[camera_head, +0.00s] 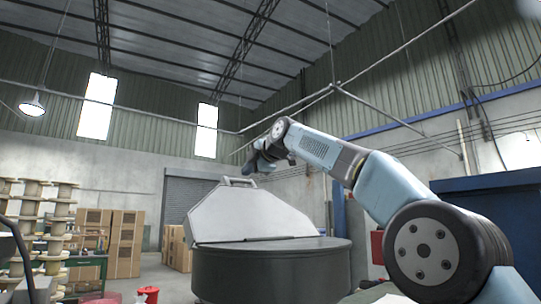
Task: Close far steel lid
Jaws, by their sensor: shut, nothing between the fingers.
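A large round dark grey drum (270,273) stands at bottom centre. A pale steel lid (245,214) rises tilted from its top, standing open, with a handle (239,181) on its upper edge. My arm reaches in from the right, above the drum. My gripper (249,168) is small and dark at the arm's end, just above and right of the handle. It is shut and empty. I cannot tell whether it touches the lid.
Wooden spools (58,225) are stacked at the left. Cardboard boxes (125,243) stand behind them, by a roller shutter (190,195). A red bucket (148,294) is at bottom left of the drum. A blue cabinet (500,215) stands at the right, behind my arm.

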